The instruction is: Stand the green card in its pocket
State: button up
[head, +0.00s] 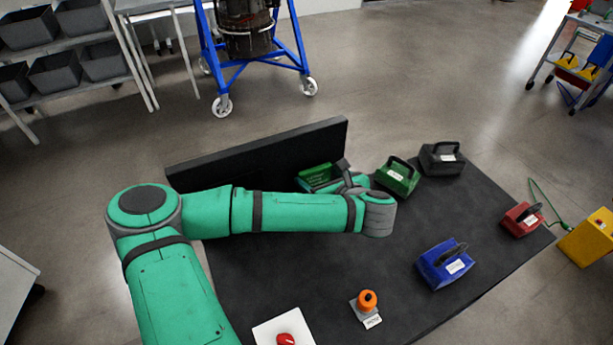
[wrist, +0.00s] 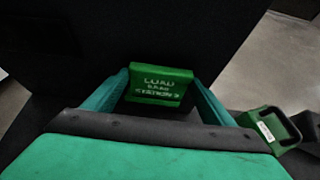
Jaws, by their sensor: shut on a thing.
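The green card (wrist: 159,84) with pale lettering is held between the two teal fingers of my gripper (wrist: 162,92) in the wrist view. In the head view the green card (head: 318,172) shows at my gripper (head: 322,181), close to the front of the long dark upright panel (head: 255,154). The card's lower edge is partly hidden by my wrist, so I cannot tell whether it touches anything. I cannot make out a pocket in either view.
A green block with a handle (head: 397,177) stands just right of my gripper, with a dark grey one (head: 441,158) beyond. Blue (head: 444,265) and red (head: 522,218) handled blocks, an orange knob (head: 367,300) and a red button (head: 285,339) are on the dark table (head: 330,270).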

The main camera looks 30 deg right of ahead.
jog(key=shift+s+d, duration=0.1)
jog(key=shift+d, duration=0.05)
jog(key=shift+a, duration=0.2)
jog(key=o, duration=1.6)
jog(key=shift+w+a, duration=0.15)
jog(key=shift+w, duration=0.15)
jog(key=shift+w+a, duration=0.15)
jog(key=shift+a, duration=0.15)
jog(key=shift+s+d, duration=0.35)
jog(key=shift+d, duration=0.1)
jog(key=shift+s+d, duration=0.1)
jog(key=shift+s, duration=0.05)
jog(key=shift+s+a+r, duration=0.35)
jog(key=shift+s+r, duration=0.25)
jog(key=shift+s, duration=0.25)
jog(key=shift+v, duration=2.25)
